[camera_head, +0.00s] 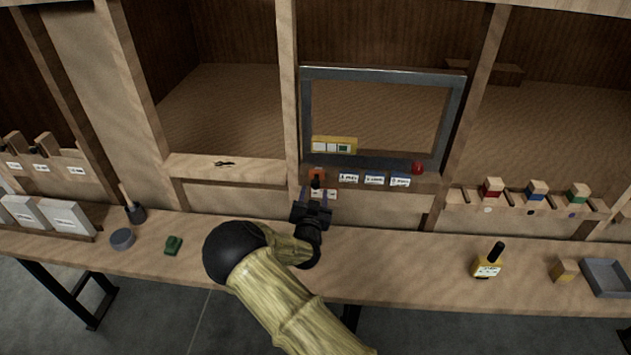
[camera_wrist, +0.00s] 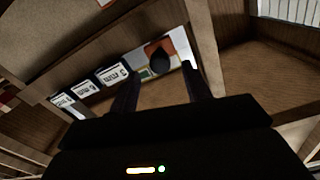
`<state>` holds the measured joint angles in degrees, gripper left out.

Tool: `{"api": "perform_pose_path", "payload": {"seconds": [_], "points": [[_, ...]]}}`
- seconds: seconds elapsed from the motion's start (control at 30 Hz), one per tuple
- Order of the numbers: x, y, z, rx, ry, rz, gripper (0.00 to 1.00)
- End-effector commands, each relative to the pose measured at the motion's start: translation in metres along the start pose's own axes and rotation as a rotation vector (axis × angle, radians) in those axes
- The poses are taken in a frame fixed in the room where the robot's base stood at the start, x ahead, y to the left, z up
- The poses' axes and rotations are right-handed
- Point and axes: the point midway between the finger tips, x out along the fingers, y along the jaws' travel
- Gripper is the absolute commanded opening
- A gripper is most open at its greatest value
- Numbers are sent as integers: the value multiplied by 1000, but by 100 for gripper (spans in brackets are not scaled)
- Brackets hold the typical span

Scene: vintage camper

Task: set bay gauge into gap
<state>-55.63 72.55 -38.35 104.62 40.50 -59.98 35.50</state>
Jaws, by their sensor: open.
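My gripper (camera_head: 314,196) is open and empty in front of the sill under the grey-framed opening. In the wrist view its two fingers (camera_wrist: 158,80) point at an orange panel (camera_wrist: 181,44) with a black round knob (camera_wrist: 160,60). The knob lies between the fingertips as seen there; I cannot tell whether they touch it. The orange panel (camera_head: 317,174) also shows in the head view. A yellow block with a black upright handle and a white label (camera_head: 487,268) stands on the bench at right, well away from my gripper. I cannot tell for sure which thing is the bay gauge.
A grey frame (camera_head: 306,120) surrounds the opening, with a yellow unit (camera_head: 334,145) inside and a red dome (camera_head: 417,168) at lower right. Labels (camera_head: 374,179) line the sill. Coloured blocks (camera_head: 537,187) sit in a right rack. A grey tray (camera_head: 607,277) and wooden block (camera_head: 564,270) are at far right.

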Motion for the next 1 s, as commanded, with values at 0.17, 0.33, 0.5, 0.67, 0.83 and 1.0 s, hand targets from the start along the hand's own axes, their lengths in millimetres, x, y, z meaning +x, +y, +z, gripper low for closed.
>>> {"api": "perform_pose_path", "payload": {"seconds": [0.17, 0.33, 0.5, 0.67, 0.83, 1.0], "points": [[27, 0, -2, -1, 1, -1, 48], [45, 0, -1, 0, 1, 0, 48], [52, 0, 0, 0, 0, 0, 48], [52, 0, 0, 0, 0, 0, 48], [51, -1, 0, 0, 0, -1, 27], [51, -2, 0, 0, -1, -2, 0]]}}
